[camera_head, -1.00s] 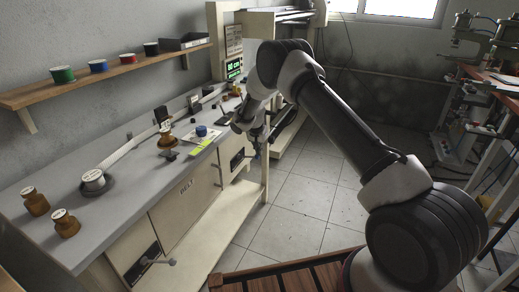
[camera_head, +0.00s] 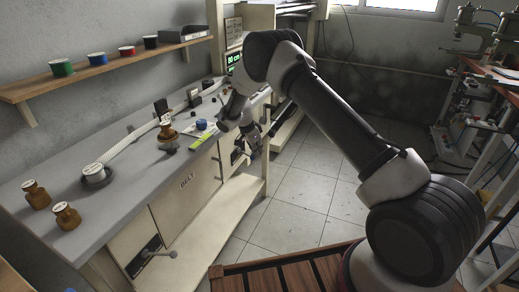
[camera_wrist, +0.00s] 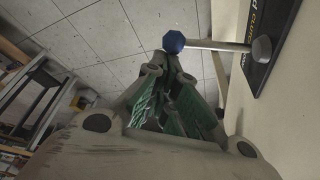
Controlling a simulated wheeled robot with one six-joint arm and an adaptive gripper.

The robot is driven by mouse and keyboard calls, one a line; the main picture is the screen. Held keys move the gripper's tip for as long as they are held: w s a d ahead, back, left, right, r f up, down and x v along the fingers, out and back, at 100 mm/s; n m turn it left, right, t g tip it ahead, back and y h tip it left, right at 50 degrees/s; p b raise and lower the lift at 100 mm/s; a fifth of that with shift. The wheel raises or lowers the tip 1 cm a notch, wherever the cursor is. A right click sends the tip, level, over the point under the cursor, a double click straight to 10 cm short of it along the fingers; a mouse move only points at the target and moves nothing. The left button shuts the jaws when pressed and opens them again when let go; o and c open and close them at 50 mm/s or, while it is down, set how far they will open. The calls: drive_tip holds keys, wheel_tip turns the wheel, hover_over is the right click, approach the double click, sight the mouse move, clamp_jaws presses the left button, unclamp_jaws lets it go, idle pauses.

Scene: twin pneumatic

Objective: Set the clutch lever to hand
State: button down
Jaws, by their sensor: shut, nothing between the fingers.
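The clutch lever (camera_wrist: 218,46) is a metal rod with a blue faceted knob (camera_wrist: 174,42) at its free end. Its round hub sits on a black plate (camera_wrist: 275,25) with partly readable lettering on the pale cabinet front. In the wrist view the rod runs left from the hub, sticking out over the floor. My gripper (camera_wrist: 172,66) is shut and empty, its fingertips close to the knob in this picture; I cannot tell whether they touch. In the head view my gripper (camera_head: 254,148) is at the bench front, partly hiding the black plate (camera_head: 237,157).
A grey workbench (camera_head: 130,190) carries brown bottles, a spool and a yellow-green strip. A second lever (camera_head: 162,254) projects from the lower cabinet front, left of the BELT door. A shelf (camera_head: 100,77) hangs above. Tiled floor (camera_head: 310,180) is open right of the bench.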

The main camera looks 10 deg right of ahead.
drive_tip(key=shift+s+a, duration=0.25)
drive_tip(key=shift+s, duration=0.05)
drive_tip(key=shift+s+a, duration=0.1)
idle(0.4)
drive_tip(key=w+d, duration=0.1)
drive_tip(key=d, duration=0.3)
drive_tip(key=w+v, duration=0.1)
drive_tip(key=v, duration=0.9)
drive_tip(key=shift+s+r, duration=0.3)
drive_tip(key=shift+r, duration=0.1)
drive_tip(key=shift+a, duration=0.15)
